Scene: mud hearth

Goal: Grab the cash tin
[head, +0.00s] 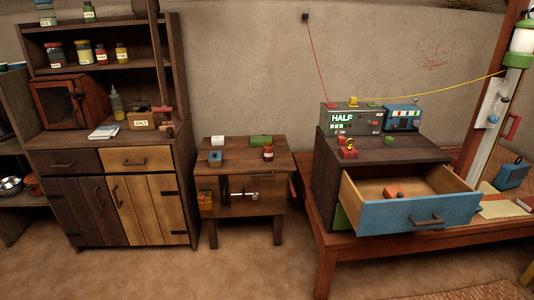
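No thing in the head view is clearly marked as a cash tin. A blue box with a striped red and white front (402,117) stands on the dark drawer cabinet, right of a grey box marked HALF (352,119). A small blue item (215,158) lies on the small wooden table. A small orange-red item (393,192) lies inside the open blue-fronted drawer (418,214). I cannot tell which of these, if any, is the tin. Neither of my grippers is in view.
A tall wooden cupboard (120,158) with jars and a salt box (141,121) stands at left. The small table (240,152) holds a red jar (268,153). The open drawer juts out over the low red platform (400,241). The earth floor in front (170,275) is clear.

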